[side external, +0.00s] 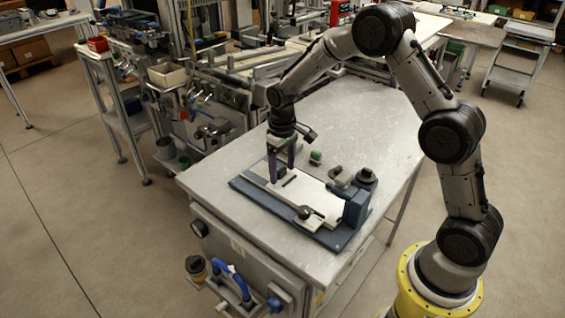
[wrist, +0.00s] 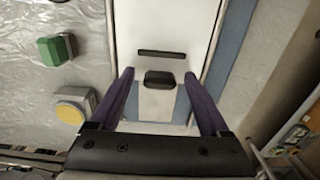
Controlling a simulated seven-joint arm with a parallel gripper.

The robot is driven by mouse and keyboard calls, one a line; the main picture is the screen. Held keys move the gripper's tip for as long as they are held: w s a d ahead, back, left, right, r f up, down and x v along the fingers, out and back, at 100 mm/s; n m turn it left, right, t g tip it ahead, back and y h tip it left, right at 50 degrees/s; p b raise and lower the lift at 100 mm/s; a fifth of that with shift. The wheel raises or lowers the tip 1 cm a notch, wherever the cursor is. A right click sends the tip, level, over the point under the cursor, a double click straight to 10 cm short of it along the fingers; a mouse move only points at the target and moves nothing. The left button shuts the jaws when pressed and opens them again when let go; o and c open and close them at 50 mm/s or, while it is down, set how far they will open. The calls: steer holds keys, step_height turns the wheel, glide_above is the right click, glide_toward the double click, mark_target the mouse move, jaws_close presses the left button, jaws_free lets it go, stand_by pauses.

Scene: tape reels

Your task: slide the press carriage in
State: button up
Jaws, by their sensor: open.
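The press carriage looks like a flat white plate (side external: 312,198) on a dark blue base (side external: 240,185) on the metal table. A dark blue press block (side external: 356,206) stands at the base's right end. In the wrist view the white plate (wrist: 180,22) has a dark slot (wrist: 161,54) and a small black handle (wrist: 160,78) near its end. My gripper (side external: 282,172) points down over the plate's left end. In the wrist view my gripper (wrist: 158,76) is open, its purple fingers on either side of the black handle with gaps visible. Whether the fingers touch the plate cannot be told.
A green block (wrist: 52,50) and a yellow-topped round button (wrist: 72,108) lie left of the base in the wrist view. A black knob (side external: 304,212) sits at the plate's front edge.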

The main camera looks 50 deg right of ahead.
step_height(320, 180, up, 14)
stand_by(0.5)
steer(key=shift+f, duration=0.1)
steer(key=s+a+r+t, duration=0.3)
steer(key=s+r+t, duration=0.1)
steer(key=s+r, duration=0.95)
steer(key=s+f, duration=0.3)
steer(key=s, duration=0.4)
steer(key=s+a+f+t, duration=0.1)
steer(key=s+f, duration=0.3)
steer(key=s, duration=0.4)
steer(key=shift+s+a+t, duration=0.3)
